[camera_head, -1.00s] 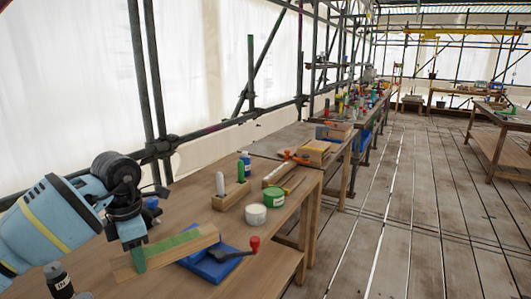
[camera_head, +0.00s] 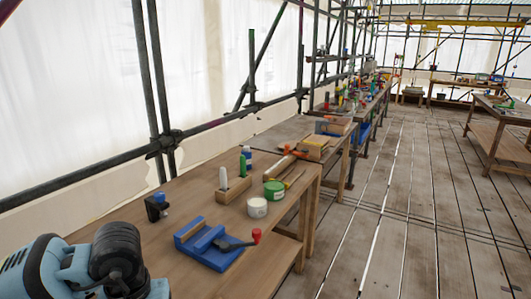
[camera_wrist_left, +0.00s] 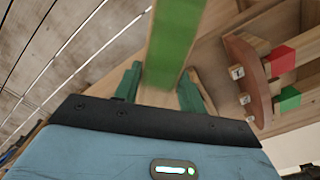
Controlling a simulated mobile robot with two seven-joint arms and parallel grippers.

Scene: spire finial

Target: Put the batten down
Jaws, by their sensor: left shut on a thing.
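The batten (camera_wrist_left: 174,42), pale wood with a green face, shows in the left wrist view and runs up out of the picture. My left gripper (camera_wrist_left: 160,88) is shut on it, with a green finger on each side. In the head view only my left arm shows at the lower left; its fingers and the batten are out of that picture. The blue fixture (camera_head: 207,246) on the bench (camera_head: 150,240) is empty, and its dark handle ends in a red knob (camera_head: 256,236). My right gripper is not in view.
A black clamp with a blue knob (camera_head: 157,206) stands left of the fixture. A white pot (camera_head: 257,208), a green tin (camera_head: 274,191) and a wooden holder (camera_head: 233,190) stand behind it. The left wrist view shows a brown piece (camera_wrist_left: 248,75) with red and green blocks beside it.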

